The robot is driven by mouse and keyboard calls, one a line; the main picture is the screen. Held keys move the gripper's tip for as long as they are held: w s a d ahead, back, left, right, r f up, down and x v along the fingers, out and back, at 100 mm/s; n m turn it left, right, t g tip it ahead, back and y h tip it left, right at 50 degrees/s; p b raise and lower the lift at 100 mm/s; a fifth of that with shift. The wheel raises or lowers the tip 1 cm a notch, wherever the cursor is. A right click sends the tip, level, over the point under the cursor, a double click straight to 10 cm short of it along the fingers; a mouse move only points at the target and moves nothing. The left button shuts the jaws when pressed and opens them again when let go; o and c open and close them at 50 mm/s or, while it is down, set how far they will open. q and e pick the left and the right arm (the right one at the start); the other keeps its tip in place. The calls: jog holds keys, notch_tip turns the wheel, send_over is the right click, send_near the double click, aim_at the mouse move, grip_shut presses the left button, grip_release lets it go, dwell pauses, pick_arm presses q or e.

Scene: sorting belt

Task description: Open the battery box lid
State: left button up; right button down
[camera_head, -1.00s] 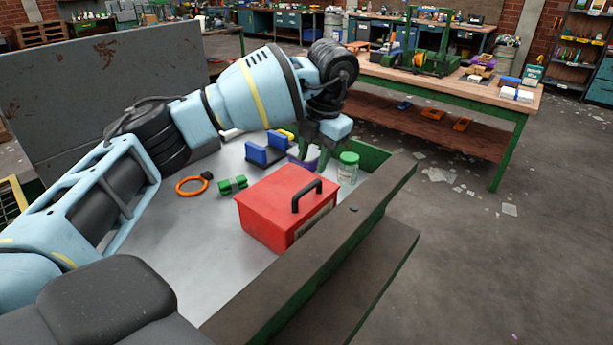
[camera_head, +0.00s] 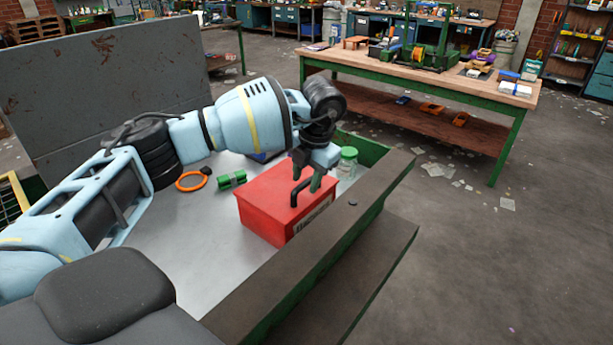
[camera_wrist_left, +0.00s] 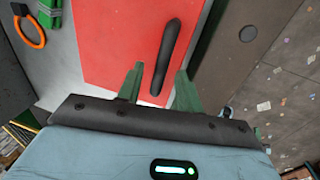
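The battery box is a red box (camera_head: 262,208) with a black handle (camera_head: 296,196) on its lid, near the right side of the metal work surface. The lid is down. My left gripper (camera_head: 308,176) is above the lid at the handle's far end. In the left wrist view, the red lid (camera_wrist_left: 115,40) and black handle (camera_wrist_left: 168,52) lie ahead of the fingers. The two green fingers (camera_wrist_left: 158,82) are apart, with the handle's near end showing between them; whether they touch it I cannot tell. My right gripper is in neither view.
A jar with a green lid (camera_head: 347,163) stands just behind the box. A green clamp-like part (camera_head: 231,180) and an orange ring (camera_head: 191,181) lie left of it. A raised dark rim (camera_head: 320,245) runs along the right.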

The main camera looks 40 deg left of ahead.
pick_arm(q)
grip_shut()
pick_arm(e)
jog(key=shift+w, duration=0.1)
pick_arm(q)
jog(key=shift+r, duration=0.15)
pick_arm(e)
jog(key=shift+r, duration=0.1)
